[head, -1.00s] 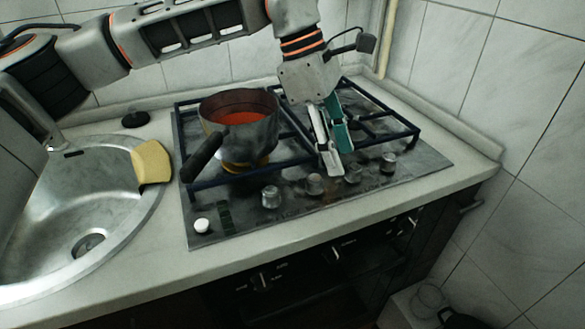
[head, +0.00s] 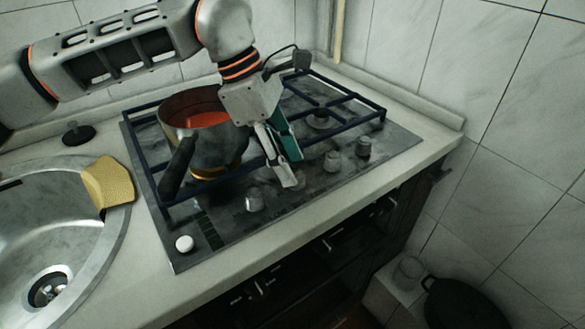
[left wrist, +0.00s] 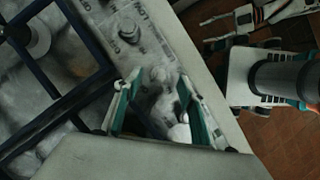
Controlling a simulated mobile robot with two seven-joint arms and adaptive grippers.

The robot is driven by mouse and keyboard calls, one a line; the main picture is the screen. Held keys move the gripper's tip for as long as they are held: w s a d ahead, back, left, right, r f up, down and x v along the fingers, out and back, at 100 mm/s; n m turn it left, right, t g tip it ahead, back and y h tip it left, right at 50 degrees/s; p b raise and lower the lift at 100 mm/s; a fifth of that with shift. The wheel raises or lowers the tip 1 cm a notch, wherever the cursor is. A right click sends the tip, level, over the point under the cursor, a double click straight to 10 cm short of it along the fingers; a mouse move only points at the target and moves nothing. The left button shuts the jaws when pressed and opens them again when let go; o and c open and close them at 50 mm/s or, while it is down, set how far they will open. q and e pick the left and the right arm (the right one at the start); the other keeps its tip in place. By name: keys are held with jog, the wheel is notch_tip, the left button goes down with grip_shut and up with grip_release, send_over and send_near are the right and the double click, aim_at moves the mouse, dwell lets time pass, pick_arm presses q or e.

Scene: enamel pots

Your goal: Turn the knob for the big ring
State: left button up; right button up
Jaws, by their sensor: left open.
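The control knobs stand in a row along the hob's front edge. In the head view I see a knob (head: 254,202) left of my left gripper (head: 291,180), and two knobs (head: 332,160) (head: 364,147) to its right. My gripper covers the spot between them. Its fingers are open and point down at the row. In the left wrist view the teal-edged fingers (left wrist: 158,122) stand apart with a pale, blurred shape between them. A knob (left wrist: 129,31) shows clearly beyond them. The rings are partly hidden by the pot and my arm.
A white button (head: 184,243) sits at the hob's front left corner. A yellow sponge (head: 108,182) lies at the sink's rim (head: 115,235).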

pick_arm(q)
jog(key=shift+x, duration=1.25)
